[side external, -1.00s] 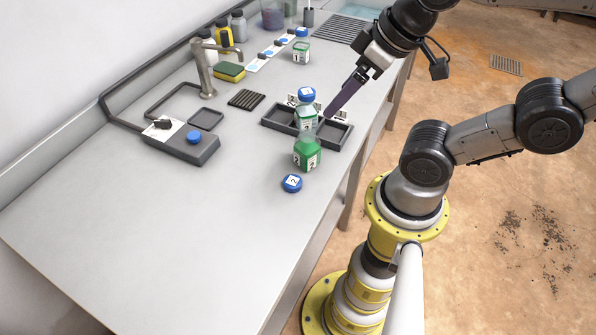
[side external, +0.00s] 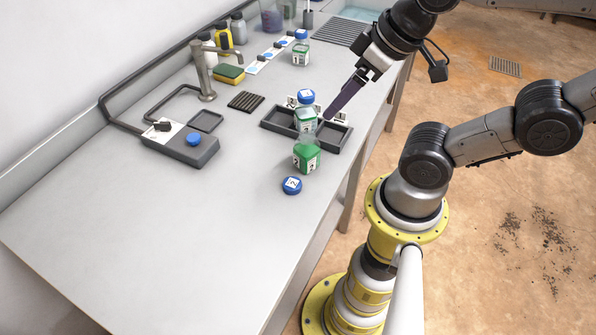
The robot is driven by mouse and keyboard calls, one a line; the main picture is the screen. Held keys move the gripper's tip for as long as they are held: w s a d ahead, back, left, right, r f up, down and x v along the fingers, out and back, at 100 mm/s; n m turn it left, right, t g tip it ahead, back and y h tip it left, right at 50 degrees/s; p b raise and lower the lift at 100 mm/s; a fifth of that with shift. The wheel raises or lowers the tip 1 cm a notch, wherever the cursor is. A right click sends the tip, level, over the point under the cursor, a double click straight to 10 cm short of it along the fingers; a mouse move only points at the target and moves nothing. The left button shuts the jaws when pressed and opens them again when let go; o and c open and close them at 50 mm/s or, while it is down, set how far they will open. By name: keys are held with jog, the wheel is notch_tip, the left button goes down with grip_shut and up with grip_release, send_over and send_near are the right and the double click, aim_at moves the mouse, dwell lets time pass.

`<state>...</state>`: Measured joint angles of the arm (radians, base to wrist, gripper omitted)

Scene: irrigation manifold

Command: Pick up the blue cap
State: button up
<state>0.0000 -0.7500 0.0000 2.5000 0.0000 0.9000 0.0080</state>
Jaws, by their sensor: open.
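A blue cap (side external: 291,185) with a white label on top lies flat on the grey bench, near its right edge. Just behind it stands an uncapped bottle (side external: 306,158) with green contents and a clear neck. A second green bottle (side external: 305,121) wearing a blue cap (side external: 306,97) stands at the dark divided tray (side external: 338,136). My gripper (side external: 328,116) points down and left over the tray, with long dark purple fingers seen nearly edge-on. It is open and empty, behind and right of the loose cap and apart from it.
A dark fixture (side external: 196,157) with a blue knob (side external: 193,139) stands at left beside a tap (side external: 205,80). A sponge (side external: 229,73) and another blue-capped bottle (side external: 300,53) are farther back. The front of the bench is clear.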

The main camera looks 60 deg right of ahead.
jog(key=m, duration=0.2)
jog(key=m+g, duration=0.6)
jog(key=m, duration=1)
send_over(292, 183)
jog(key=f, duration=1.4)
jog(key=shift+s+a+f, duration=0.15)
jog(key=shift+a+f, duration=0.05)
jog(key=shift+d+f, duration=0.2)
jog(key=shift+f, duration=3.1)
jog(key=shift+c, duration=0.4)
